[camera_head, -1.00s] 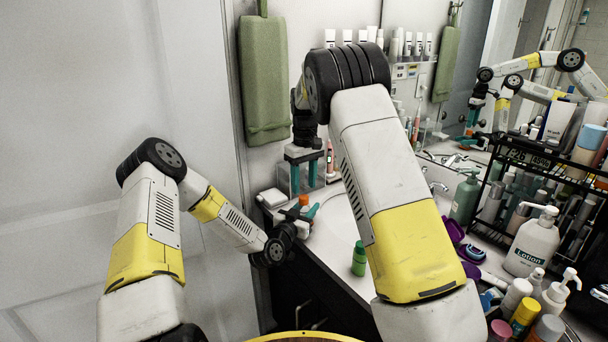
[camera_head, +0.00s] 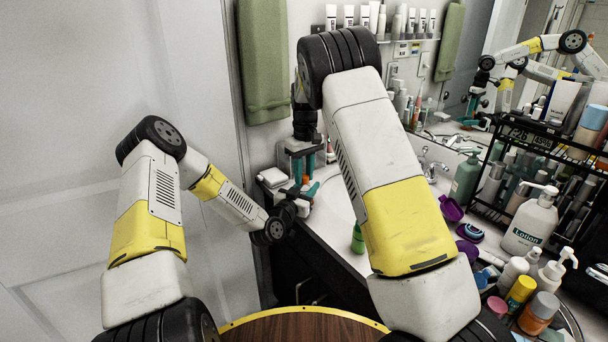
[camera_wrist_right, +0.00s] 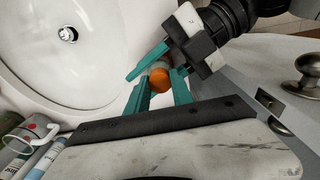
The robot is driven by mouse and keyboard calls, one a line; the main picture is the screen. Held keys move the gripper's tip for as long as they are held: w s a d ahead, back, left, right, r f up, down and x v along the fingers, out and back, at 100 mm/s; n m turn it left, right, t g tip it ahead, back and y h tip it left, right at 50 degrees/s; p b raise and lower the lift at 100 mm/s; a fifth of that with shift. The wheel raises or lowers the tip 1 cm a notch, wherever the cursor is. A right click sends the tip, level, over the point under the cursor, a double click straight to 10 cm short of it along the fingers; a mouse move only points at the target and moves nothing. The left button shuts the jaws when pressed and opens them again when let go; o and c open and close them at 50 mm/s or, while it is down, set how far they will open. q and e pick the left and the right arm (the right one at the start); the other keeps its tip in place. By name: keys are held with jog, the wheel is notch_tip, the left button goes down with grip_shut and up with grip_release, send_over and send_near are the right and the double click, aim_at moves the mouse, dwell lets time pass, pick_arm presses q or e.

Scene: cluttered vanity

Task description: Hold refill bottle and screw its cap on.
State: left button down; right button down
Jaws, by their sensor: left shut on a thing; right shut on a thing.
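The orange cap (camera_wrist_right: 160,79) sits between the teal fingers of my right gripper (camera_wrist_right: 161,92) in the right wrist view. My right gripper (camera_head: 302,172) points down in the head view and is shut on the cap. My left gripper (camera_head: 308,190) reaches in from the left just below it. My left gripper (camera_wrist_right: 166,64) is shut on the refill bottle, across the top of the right wrist view. The bottle is mostly hidden by the cap and fingers. I cannot tell how far the cap is seated on it.
A small green bottle (camera_head: 358,238) stands on the counter, partly behind my right arm. The sink basin (camera_wrist_right: 95,75) lies beside the grippers. A lotion bottle (camera_head: 530,222), black rack (camera_head: 545,135) and several toiletries crowd the right.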

jog(key=shift+m, duration=1.2)
jog(key=c, duration=1.1)
grip_release()
jog(key=shift+r, duration=0.15)
jog(key=shift+r, duration=2.15)
jog(key=shift+c, duration=0.5)
jog(key=shift+d+r+n, duration=0.1)
jog(key=shift+r+n, duration=1.1)
jog(key=shift+r, duration=0.55)
